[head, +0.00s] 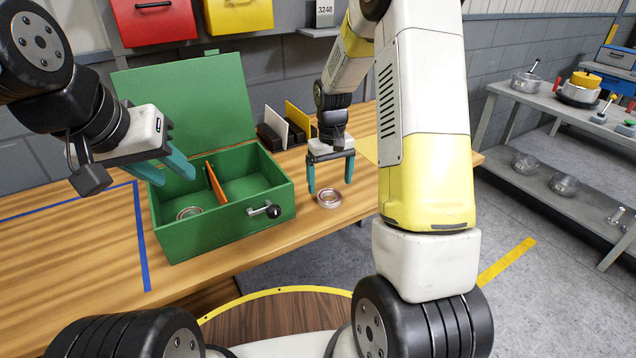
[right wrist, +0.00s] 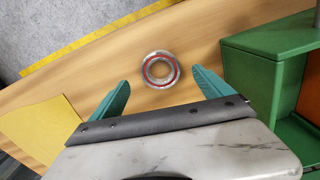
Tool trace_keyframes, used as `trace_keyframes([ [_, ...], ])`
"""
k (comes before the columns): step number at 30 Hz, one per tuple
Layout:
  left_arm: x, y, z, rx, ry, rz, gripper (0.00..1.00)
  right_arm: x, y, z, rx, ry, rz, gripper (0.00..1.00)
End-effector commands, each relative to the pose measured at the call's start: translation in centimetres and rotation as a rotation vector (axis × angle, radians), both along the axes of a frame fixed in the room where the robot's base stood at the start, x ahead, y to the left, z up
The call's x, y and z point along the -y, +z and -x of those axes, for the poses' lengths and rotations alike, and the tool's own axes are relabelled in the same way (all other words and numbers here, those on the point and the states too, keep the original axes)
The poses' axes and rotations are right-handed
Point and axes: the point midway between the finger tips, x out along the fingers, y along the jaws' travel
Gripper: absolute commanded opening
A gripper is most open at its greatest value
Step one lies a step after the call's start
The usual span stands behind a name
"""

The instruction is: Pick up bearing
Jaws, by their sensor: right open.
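A bearing (head: 329,198), a metal ring with a reddish band, lies flat on the wooden table to the right of the green box. It also shows in the right wrist view (right wrist: 148,70), ahead of and between the fingertips. My right gripper (head: 331,187) is open and empty just above and behind the bearing, pointing down; its teal fingers also show in the right wrist view (right wrist: 160,84). My left gripper (head: 176,174) has its teal fingers apart, over the left part of the green box. Another ring (head: 189,213) lies in the box's left compartment.
The green box (head: 222,228) stands open, its lid raised behind, with an orange divider (head: 216,184) and a front latch. A holder with white and yellow plates (head: 285,128) stands behind it. A yellow sheet (right wrist: 40,130) lies on the table. A grey shelf (head: 560,108) with pots is at right.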

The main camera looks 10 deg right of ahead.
Motion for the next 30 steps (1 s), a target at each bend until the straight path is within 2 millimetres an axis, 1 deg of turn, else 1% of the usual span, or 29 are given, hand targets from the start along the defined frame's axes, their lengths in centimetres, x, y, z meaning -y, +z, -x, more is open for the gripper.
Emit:
trace_keyframes([
  [3,0.0,0.0,0.0,0.000,0.000,0.000,0.36,-0.1,-2.0,0.0,-0.005,0.000,0.000,0.90],
  [8,0.0,0.0,0.0,0.000,0.000,0.000,0.36,-0.1,-4.0,-0.1,-0.003,0.000,0.001,0.90],
  [11,0.0,0.0,0.0,0.000,0.000,0.000,0.36,-0.1,-4.5,-0.1,-0.002,0.000,0.000,0.90],
  [17,0.0,0.0,0.0,0.000,0.000,0.000,0.36,-0.1,-4.5,-0.2,0.000,0.000,0.000,0.90],
  [18,0.0,0.0,0.0,0.000,0.000,0.000,0.36,-0.1,-4.5,-0.2,0.000,0.000,0.000,0.82],
  [20,0.0,0.0,0.0,0.000,0.000,0.000,0.36,-0.1,-4.5,-0.2,0.000,0.000,0.000,0.71],
  [21,0.0,0.0,0.0,0.000,0.000,0.000,0.36,-0.1,-4.5,-0.2,0.000,0.000,0.000,0.63],
  [23,0.0,0.0,0.0,0.000,0.000,0.000,0.36,-0.1,-4.5,-0.2,0.000,0.000,0.000,0.51],
  [27,0.0,0.0,0.0,0.000,0.000,0.000,0.36,-0.1,-4.4,-0.2,0.000,0.000,0.000,0.24],
  [29,0.0,0.0,0.0,0.000,0.000,0.000,0.36,-0.1,-4.4,-0.2,0.000,0.000,0.000,0.12],
  [30,0.0,0.0,0.0,0.000,0.000,0.000,0.36,-0.1,-4.4,-0.2,0.001,0.000,0.000,0.08],
])
